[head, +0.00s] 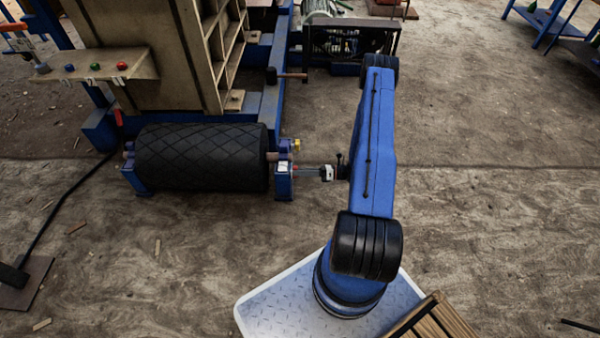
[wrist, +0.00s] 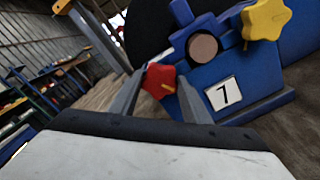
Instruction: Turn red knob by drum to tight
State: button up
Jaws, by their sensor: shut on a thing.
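The red knob (wrist: 160,80) shows in the wrist view, on the left side of the blue bearing block with a white "7" plate (wrist: 224,93). It bears a small yellow mark. My gripper (wrist: 163,90) has its two grey fingers on either side of the knob and is shut on it. The black drum (head: 202,157) with a diamond pattern lies in its frame in the head view. My gripper also shows at the drum's right end in the head view (head: 295,167); the fingertips and knob are small there.
A yellow star-shaped knob (wrist: 266,19) sits on top of the same block, close to my gripper. A wooden shelf with coloured buttons (head: 95,65) stands behind the drum. A hammer-like handle (head: 288,75) juts from the blue frame.

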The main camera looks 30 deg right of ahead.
jog(key=m, duration=1.1)
jog(key=shift+d+m, duration=0.1)
jog(key=shift+m, duration=0.3)
dwell(0.3)
jog(key=o, duration=1)
jog(key=shift+o, duration=0.2)
jog(key=shift+d, duration=0.1)
jog(key=v, duration=1.7)
jog(key=shift+s, duration=0.2)
jog(key=shift+d, duration=0.1)
